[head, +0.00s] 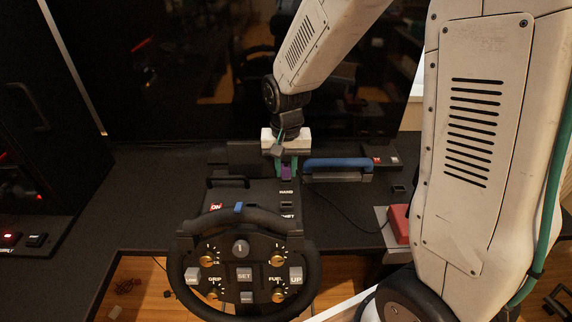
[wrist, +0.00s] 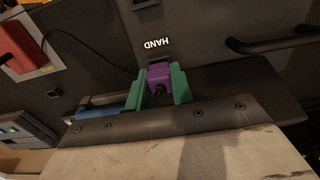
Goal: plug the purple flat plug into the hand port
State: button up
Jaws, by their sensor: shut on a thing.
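The purple flat plug (wrist: 160,74) is held between the green fingers of my gripper (wrist: 163,86) in the wrist view. In the head view the purple plug (head: 286,171) shows under my gripper (head: 287,164), just behind the HAND label. The HAND label (wrist: 156,44) lies just past the plug's front end in the wrist view. The plug covers the spot beside this label, so I cannot see the hand port or tell whether the plug is in it. The port box (head: 250,197) stands behind the steering wheel.
A steering wheel (head: 243,271) with several buttons stands in front. A blue-topped bar (head: 338,164) lies right of my gripper. A red block (head: 399,223) sits farther right. A dark handle (wrist: 270,44) stands right of the plug in the wrist view. A thin black cable (head: 341,222) crosses the desk.

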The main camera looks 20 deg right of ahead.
aim_at(286, 166)
jog(key=shift+f, duration=0.75)
jog(key=o, duration=1)
jog(key=shift+o, duration=0.2)
jog(key=shift+r, duration=0.1)
notch_tip(286, 166, up, 8)
jog(key=shift+f, duration=0.2)
jog(key=shift+s, duration=0.1)
jog(key=s+d+r+n, duration=0.1)
jog(key=s+r, duration=0.2)
jog(key=s, duration=0.5)
jog(key=s+d+r+n+t, duration=0.1)
jog(key=s+r+n, duration=0.1)
jog(key=s+r, duration=0.2)
jog(key=s+d+r+n, duration=0.1)
jog(key=s+r, duration=0.3)
jog(key=s, duration=0.7)
jog(key=shift+s+d+r+n, duration=0.2)
jog(key=shift+s+n, duration=0.1)
jog(key=shift+s, duration=0.05)
